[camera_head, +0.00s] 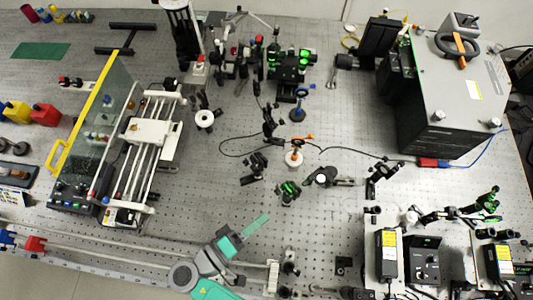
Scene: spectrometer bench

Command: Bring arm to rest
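My arm, grey with teal panels, reaches in from the bottom edge, left of centre. Its narrow teal end, which I take to be my gripper (255,225), points up and right over the front part of the optical table (330,225). The end is small, and I cannot make out two separate fingers or whether anything is between them. No object is clearly seen in contact with it.
Small optics posts (290,268) stand right of my arm. A railed instrument with a yellow-edged clear panel (88,120) is at left. A large dark box (455,95) is at upper right, and controller boxes (425,262) are at lower right. Bare table lies above the arm.

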